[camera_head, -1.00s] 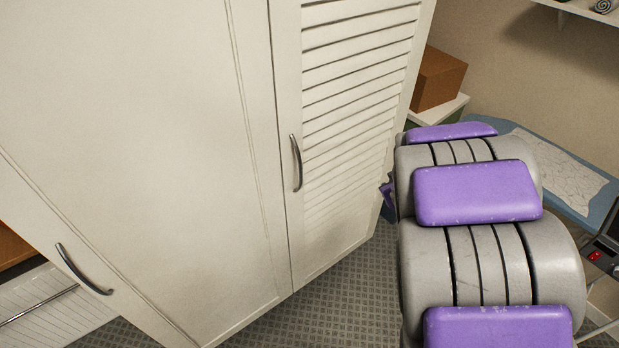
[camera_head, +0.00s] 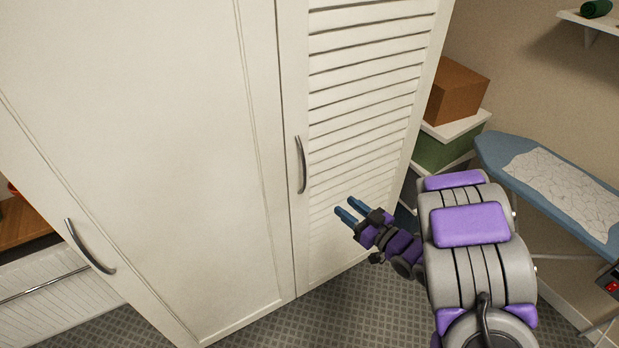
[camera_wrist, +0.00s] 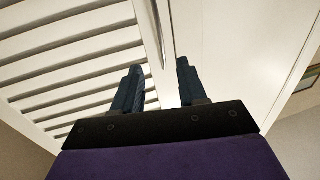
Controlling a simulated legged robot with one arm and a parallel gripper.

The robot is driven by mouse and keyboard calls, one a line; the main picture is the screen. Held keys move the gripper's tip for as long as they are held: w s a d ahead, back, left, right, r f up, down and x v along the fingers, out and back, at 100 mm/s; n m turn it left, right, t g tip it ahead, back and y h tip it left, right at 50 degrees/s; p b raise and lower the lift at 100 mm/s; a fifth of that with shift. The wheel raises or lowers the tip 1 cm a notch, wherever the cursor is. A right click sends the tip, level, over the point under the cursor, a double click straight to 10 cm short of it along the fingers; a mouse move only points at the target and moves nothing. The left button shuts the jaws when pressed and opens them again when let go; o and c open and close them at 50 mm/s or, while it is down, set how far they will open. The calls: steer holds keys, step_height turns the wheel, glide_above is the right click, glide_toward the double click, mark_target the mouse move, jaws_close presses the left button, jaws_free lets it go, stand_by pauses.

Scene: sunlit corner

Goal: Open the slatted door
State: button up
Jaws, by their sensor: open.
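The slatted door (camera_head: 365,110) is the white right-hand door of the tall cabinet, and it is shut. Its curved metal handle (camera_head: 301,165) is upright on the door's left edge. My gripper (camera_head: 347,210) is open and empty in front of the lower slats, to the right of and below the handle. In the wrist view, my gripper's blue fingers (camera_wrist: 158,82) point up toward the door, with slats (camera_wrist: 70,65) on the left. A thin part of the handle (camera_wrist: 160,30) seems to show above, between the fingers; contact cannot be seen.
A plain white door (camera_head: 200,150) with another handle (camera_head: 88,247) is to the left. An ironing board (camera_head: 520,150) stands at the right. A brown box (camera_head: 455,92) sits on a green-sided box (camera_head: 445,150) behind. Patterned floor (camera_head: 330,320) is clear in front.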

mark_target(305, 175)
steer(key=b+x, duration=0.2)
steer(key=x, duration=1.5)
steer(key=shift+w+d+f, duration=0.1)
jaws_close()
